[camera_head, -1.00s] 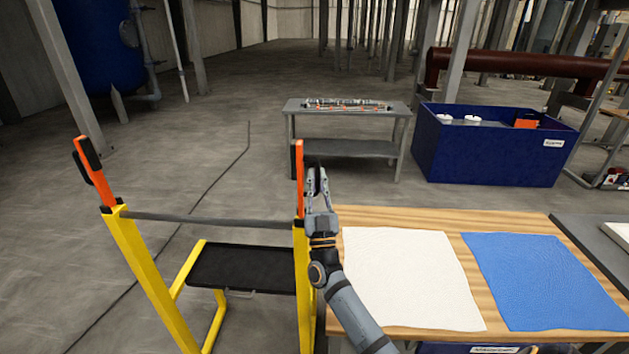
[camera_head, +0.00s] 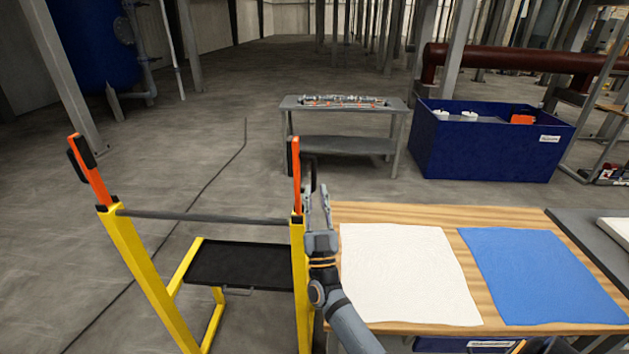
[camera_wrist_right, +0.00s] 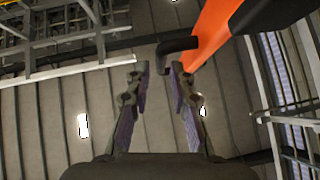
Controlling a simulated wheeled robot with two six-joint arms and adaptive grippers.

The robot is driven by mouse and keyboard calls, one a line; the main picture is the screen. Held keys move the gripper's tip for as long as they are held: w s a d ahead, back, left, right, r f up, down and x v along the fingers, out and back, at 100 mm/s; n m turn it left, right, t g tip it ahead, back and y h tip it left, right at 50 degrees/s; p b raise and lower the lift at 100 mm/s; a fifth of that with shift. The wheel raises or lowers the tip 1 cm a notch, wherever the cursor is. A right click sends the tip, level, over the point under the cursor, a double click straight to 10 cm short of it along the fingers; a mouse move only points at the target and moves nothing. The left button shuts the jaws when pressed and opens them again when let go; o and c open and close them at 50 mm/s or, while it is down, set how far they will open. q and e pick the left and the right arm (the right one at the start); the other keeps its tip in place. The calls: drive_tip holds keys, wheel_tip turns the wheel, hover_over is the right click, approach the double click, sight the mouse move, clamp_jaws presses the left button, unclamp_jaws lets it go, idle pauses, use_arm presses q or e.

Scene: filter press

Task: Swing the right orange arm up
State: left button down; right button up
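The right orange arm (camera_head: 296,176) stands upright on top of the right yellow post (camera_head: 300,270), with a black part along its side. The left orange arm (camera_head: 90,172) tilts up on the left yellow post. My right gripper (camera_head: 317,192) is just right of the right orange arm. In the right wrist view its fingers (camera_wrist_right: 164,80) are apart with nothing between them. The orange arm (camera_wrist_right: 212,28) crosses the upper right there, and its black hook (camera_wrist_right: 172,48) is just beyond the fingertips; I cannot tell if they touch. My left gripper is not in view.
A dark bar (camera_head: 200,217) joins the two posts, with a black tray (camera_head: 240,265) below. A wooden table (camera_head: 400,214) with a white cloth (camera_head: 400,275) and blue cloth (camera_head: 540,275) is close on the right. A grey bench (camera_head: 345,145) and blue bin (camera_head: 490,155) stand behind.

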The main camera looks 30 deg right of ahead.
drive_tip(key=v, duration=0.7)
drive_tip(key=shift+f, duration=0.1)
